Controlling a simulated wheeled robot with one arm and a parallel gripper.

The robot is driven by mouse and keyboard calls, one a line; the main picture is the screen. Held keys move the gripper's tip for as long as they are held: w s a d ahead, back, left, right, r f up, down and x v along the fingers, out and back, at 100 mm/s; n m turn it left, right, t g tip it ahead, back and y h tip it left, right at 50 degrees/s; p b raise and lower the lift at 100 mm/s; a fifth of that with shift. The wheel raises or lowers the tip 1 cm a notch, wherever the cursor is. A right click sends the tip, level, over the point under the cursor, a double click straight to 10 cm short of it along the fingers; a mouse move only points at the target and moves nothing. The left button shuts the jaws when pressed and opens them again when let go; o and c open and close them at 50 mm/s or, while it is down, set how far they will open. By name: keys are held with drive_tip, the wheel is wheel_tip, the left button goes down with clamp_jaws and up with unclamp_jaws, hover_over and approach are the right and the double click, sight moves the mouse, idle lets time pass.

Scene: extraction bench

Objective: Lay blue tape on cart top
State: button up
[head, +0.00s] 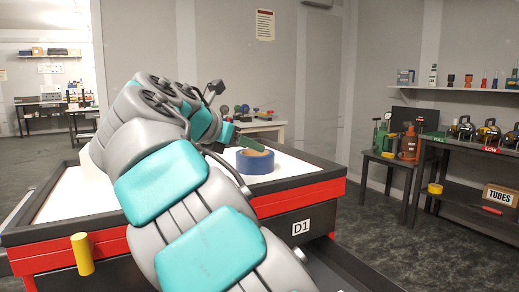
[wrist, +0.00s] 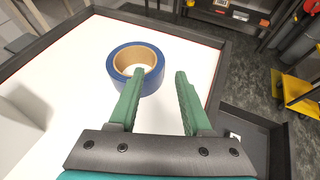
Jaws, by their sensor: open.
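The blue tape (head: 255,161) is a roll with a tan core, lying flat on the white top of the cart (head: 290,164) near its right side. In the wrist view the blue tape (wrist: 151,77) lies just beyond my fingertips, toward the left finger. My gripper (wrist: 159,72) is open with green fingers apart and nothing held between them. The left fingertip overlaps the roll's near edge in the picture; I cannot tell whether it touches. In the head view my gripper (head: 233,140) is partly hidden by my arm. The white cart top (wrist: 75,90) has a dark raised rim.
A white block-like object (wrist: 15,135) stands at the left in the wrist view. A yellow cylinder (head: 82,253) is at the cart's front left. A bench with bottles and flasks (head: 470,148) stands at the right, with a yellow roll (head: 435,188) on its lower shelf.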

drive_tip(key=shift+v, duration=2.3)
